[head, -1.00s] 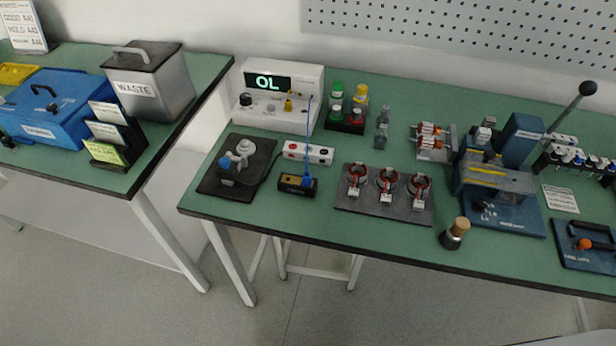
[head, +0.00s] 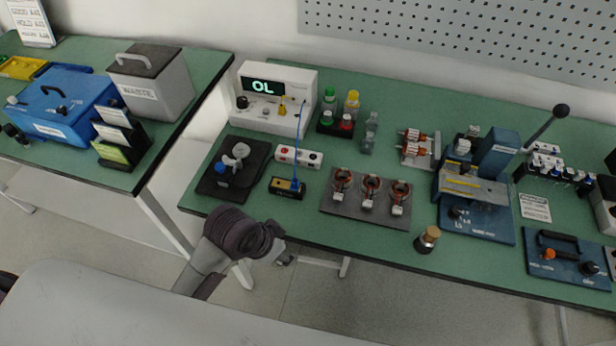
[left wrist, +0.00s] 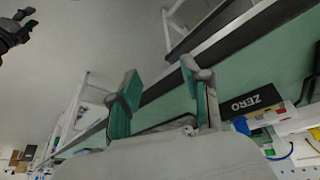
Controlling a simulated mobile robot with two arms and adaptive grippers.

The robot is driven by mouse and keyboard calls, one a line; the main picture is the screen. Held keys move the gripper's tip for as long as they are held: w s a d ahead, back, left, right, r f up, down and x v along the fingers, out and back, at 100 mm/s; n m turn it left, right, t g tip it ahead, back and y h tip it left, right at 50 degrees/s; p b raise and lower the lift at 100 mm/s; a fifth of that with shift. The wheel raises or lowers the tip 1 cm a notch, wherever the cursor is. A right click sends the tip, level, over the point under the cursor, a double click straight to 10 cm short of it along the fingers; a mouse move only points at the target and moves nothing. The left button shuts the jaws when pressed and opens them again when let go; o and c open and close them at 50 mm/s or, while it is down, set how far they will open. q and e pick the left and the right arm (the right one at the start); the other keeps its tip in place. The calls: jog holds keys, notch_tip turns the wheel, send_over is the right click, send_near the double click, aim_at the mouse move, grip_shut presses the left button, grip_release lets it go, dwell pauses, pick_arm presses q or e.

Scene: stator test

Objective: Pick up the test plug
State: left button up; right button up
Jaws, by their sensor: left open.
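A yellow plug (head: 282,107) is at the front of the white meter (head: 272,98). I cannot tell for certain which is the test plug. My left gripper (head: 284,257) is in front of the table edge, below the block. In the left wrist view its two green-padded fingers (left wrist: 160,85) are apart, with nothing between them. The block's black ZERO label (left wrist: 252,102) shows right of them. A dark, gripper-like shape (left wrist: 15,30) is cut off at upper left.
A white socket strip (head: 299,156) lies behind the block. A black mat with a grey and blue fixture (head: 232,166) lies left, a plate with ring coils (head: 365,208) right. The second table (head: 100,172) stands left across a gap.

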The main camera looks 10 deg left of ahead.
pick_arm(q)
jog(key=w+d+r+m, duration=0.2)
jog(key=w, duration=0.1)
jog(key=w+d+r+m+h, duration=0.1)
jog(key=shift+w+d+m+g, duration=0.1)
jog(key=shift+w+m+g, duration=0.2)
jog(key=w+r+m, duration=0.2)
jog(key=w+r, duration=0.1)
jog(key=w+r+m+g, duration=0.1)
jog(key=w+m, duration=0.1)
jog(key=shift+w+d+r+y, duration=0.15)
jog(key=shift+d+r+y, duration=0.1)
jog(key=shift+d+y, duration=0.1)
jog(key=w+a+r+m+g+y, duration=0.1)
jog(key=w+a+r+m, duration=0.15)
jog(key=r, duration=0.25)
jog(key=w+a+r+m+g+y, duration=0.1)
jog(key=w+a+r+m, duration=0.15)
jog(key=w+r, duration=0.2)
jog(key=p, duration=0.2)
send_over(294, 180)
jog(key=shift+n, duration=0.3)
jog(key=f, duration=0.8)
jog(key=shift+w, duration=0.2)
notch_tip(294, 180, down, 4)
jog(key=shift+s+f+p, duration=0.1)
jog(key=shift+f+p, duration=0.05)
jog(key=shift+p, duration=0.4)
jog(key=shift+f, duration=0.5)
grip_shut()
